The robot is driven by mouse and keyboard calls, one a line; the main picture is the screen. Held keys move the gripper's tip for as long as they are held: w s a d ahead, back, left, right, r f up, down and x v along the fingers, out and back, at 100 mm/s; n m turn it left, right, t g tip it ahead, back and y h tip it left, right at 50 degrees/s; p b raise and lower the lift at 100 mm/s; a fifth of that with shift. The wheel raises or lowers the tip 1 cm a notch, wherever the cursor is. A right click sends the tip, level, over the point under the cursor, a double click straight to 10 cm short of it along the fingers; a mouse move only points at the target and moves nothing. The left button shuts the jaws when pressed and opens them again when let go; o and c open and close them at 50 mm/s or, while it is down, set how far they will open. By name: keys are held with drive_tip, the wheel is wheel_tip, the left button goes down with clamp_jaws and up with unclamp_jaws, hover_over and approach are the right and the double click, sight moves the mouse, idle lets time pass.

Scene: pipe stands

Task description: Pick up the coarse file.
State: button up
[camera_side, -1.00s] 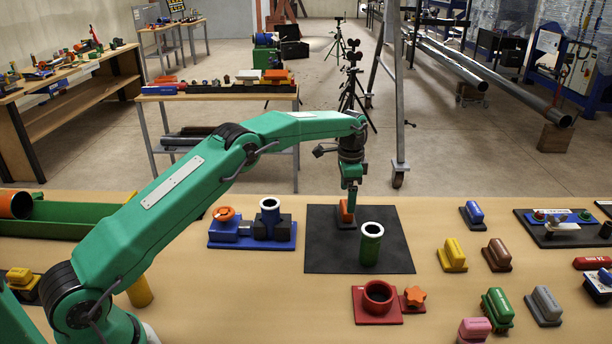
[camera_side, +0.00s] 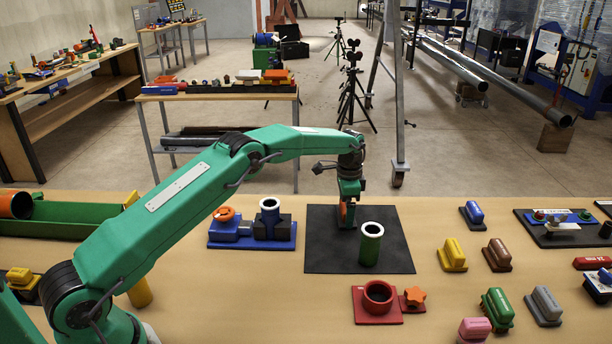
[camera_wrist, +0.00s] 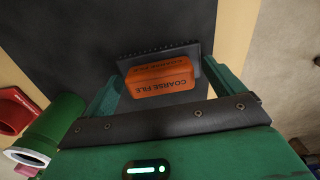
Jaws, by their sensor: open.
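The coarse file is an orange block, labelled "COARSE FILE", on a dark toothed base. It shows in the wrist view (camera_wrist: 160,78), between the two green fingers of my gripper (camera_wrist: 158,92). In the side view only a strip of the file (camera_side: 344,212) shows, largely covered by my gripper (camera_side: 348,212). The file is at the back of the black mat (camera_side: 325,255). My gripper is open, its fingers on either side of the file with gaps visible. Whether the fingertips touch the mat is hidden.
A green pipe piece (camera_side: 370,245) stands upright on the mat, close to my gripper. A blue stand (camera_side: 252,235) is left of the mat. A red stand (camera_side: 377,303) is in front. Several coloured blocks, including a yellow one (camera_side: 452,255), are at the right.

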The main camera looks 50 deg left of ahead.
drive_tip(key=c, duration=1.3)
drive_tip(key=shift+o, duration=0.2)
drive_tip(key=shift+r, duration=0.1)
drive_tip(key=shift+r, duration=4.95)
